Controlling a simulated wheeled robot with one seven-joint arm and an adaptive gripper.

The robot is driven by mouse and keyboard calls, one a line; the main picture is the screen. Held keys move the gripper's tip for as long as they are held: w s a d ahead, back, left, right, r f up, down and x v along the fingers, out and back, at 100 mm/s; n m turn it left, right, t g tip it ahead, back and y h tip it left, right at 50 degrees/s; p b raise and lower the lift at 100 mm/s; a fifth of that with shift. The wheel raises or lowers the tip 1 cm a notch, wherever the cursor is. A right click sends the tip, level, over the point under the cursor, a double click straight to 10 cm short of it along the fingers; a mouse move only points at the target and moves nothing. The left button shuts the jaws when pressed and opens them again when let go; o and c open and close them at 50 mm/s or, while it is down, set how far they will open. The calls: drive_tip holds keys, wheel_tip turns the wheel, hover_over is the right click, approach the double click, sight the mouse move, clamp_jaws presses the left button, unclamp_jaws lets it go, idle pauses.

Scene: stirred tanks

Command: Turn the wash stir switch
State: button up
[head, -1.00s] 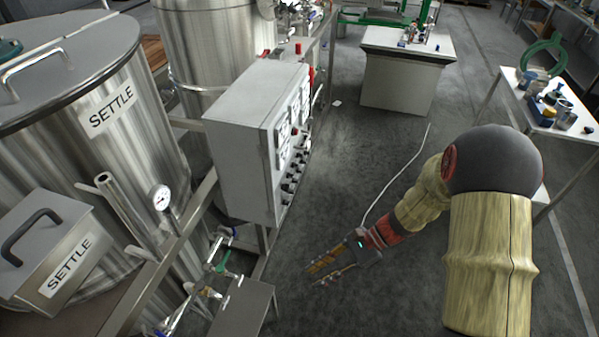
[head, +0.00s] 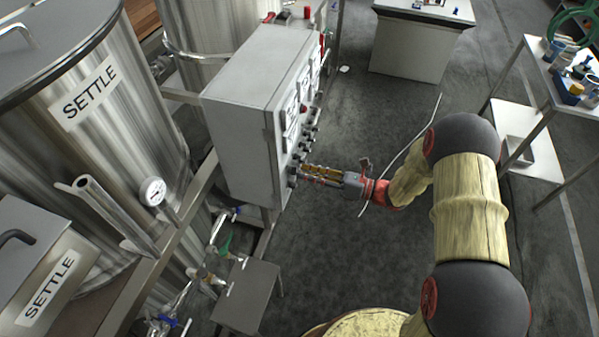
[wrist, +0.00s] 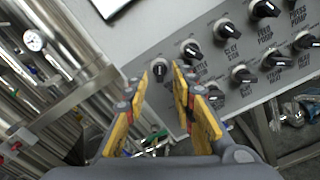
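The grey control box (head: 245,110) carries rows of black knobs on its front face. In the wrist view, one black knob (wrist: 159,70) at the end of a row lies between my gripper's (wrist: 160,76) two yellow fingertips. The fingers are apart, with gaps visible on both sides of this knob; I cannot tell whether either touches it. Its label is hidden, so I cannot read whether it is the wash stir switch. A neighbouring knob (wrist: 191,50) has a partly covered label ending in "STIR". In the head view, my gripper (head: 304,173) reaches the panel's lower near end.
A small grey box (head: 247,293) stands below the panel. Other knobs sit close by on the panel (wrist: 150,30). Open floor (head: 370,110) lies right of the panel.

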sight(292, 170)
drive_tip(key=shift+x, duration=1.45)
drive_tip(key=shift+c, duration=0.8)
clamp_jaws()
